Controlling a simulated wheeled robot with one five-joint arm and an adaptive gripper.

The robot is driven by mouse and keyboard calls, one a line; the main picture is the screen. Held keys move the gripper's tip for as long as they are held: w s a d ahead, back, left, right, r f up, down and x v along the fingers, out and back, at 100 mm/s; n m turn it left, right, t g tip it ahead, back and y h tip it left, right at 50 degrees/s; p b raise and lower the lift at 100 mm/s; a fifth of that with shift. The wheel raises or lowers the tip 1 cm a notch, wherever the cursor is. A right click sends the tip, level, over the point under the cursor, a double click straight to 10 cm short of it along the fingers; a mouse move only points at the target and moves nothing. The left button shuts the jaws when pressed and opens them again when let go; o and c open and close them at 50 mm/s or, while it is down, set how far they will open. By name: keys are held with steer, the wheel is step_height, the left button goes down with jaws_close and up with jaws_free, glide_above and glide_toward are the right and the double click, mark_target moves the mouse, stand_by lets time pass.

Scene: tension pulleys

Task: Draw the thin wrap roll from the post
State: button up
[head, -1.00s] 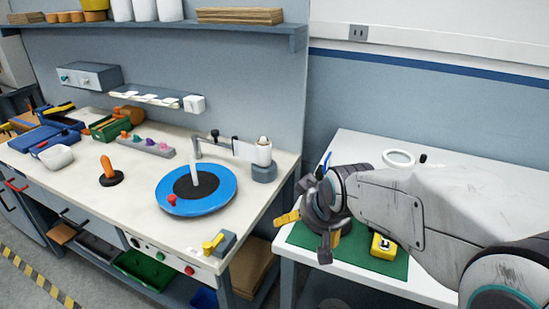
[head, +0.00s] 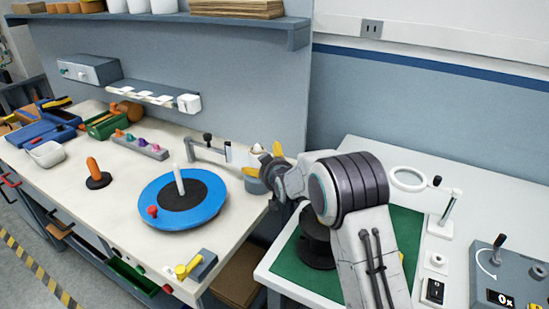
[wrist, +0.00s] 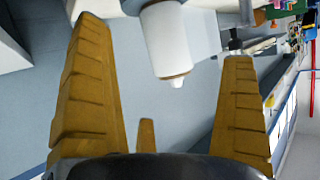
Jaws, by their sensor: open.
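The white wrap roll (wrist: 166,42) with a brown-edged core and a small white tip shows between my finger pads in the wrist view. In the head view the roll (head: 257,150) stands on a grey base (head: 254,185) at the bench's right end, largely hidden by my gripper. A pale sheet of wrap (head: 240,153) runs left from it to a grey arm (head: 206,152). My gripper (head: 263,160) is open at the roll, its yellow fingers on either side. Contact with the roll cannot be told.
A blue turntable (head: 150,195) with an upright white post (head: 179,181) stands left of the roll. A shelf (head: 170,22) crosses the wall above. A ring magnifier (head: 409,179) and a control box (head: 512,272) stand on the right table.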

mark_target(258, 162)
steer(key=shift+p+x, duration=0.95)
steer(key=shift+x, duration=2.95)
steer(key=shift+c, duration=0.5)
steer(key=shift+r, duration=0.1)
steer(key=c, duration=1.2)
steer(key=shift+o, duration=0.2)
steer(key=shift+r, duration=0.3)
steer(key=shift+r, duration=0.35)
